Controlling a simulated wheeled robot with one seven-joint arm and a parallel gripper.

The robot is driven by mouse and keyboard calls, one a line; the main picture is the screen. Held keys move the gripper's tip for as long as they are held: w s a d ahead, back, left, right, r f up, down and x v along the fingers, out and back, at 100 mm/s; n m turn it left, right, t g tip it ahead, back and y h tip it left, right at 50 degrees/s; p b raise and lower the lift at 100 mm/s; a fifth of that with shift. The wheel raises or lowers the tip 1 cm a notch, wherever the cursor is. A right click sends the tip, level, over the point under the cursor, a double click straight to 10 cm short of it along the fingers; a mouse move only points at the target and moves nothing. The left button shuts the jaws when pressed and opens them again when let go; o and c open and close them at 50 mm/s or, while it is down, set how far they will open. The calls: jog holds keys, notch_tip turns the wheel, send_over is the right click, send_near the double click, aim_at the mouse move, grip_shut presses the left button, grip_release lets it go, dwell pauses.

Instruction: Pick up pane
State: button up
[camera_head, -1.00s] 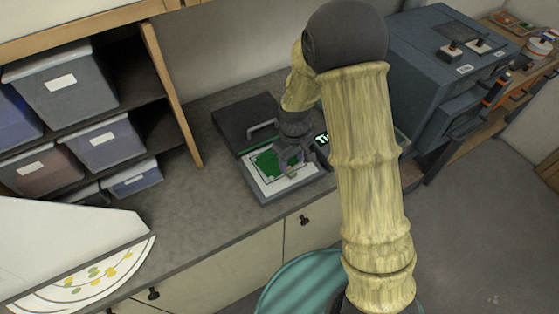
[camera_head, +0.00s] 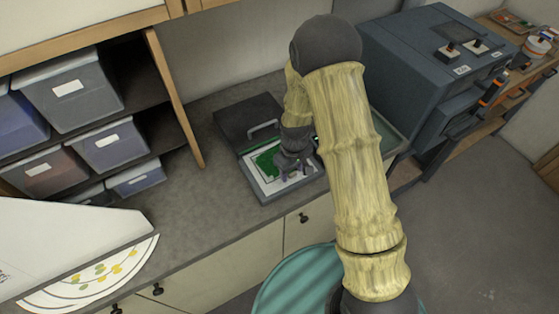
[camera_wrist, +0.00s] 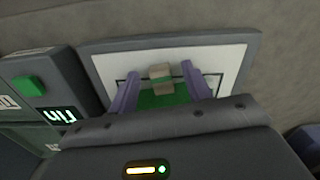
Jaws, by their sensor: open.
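The pane (camera_head: 265,162) shows as a green sheet on the white bed of an open flat device (camera_head: 262,191) on the counter. In the wrist view the green pane (camera_wrist: 166,99) lies under my gripper, partly hidden by the fingers and the gripper body. A small tan block (camera_wrist: 160,72) with a green band across it stands between my fingers at the pane's edge. My gripper (camera_wrist: 159,73) is open, with one purple finger on each side of the block and a gap visible. In the head view my gripper (camera_head: 290,172) is low over the right part of the pane.
The device's dark raised lid (camera_head: 248,118) with a handle stands behind the bed. A control box with a green button (camera_wrist: 27,88) and a lit display is at the bed's left in the wrist view. A large blue-grey machine (camera_head: 425,70) stands right. Storage bins (camera_head: 70,95) fill the left shelves.

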grip_shut()
jog(key=shift+r, duration=0.15)
notch_tip(320, 180, up, 10)
jog(key=b, duration=0.3)
jog(key=shift+b, duration=0.3)
jog(key=shift+f, duration=0.25)
dwell(0.3)
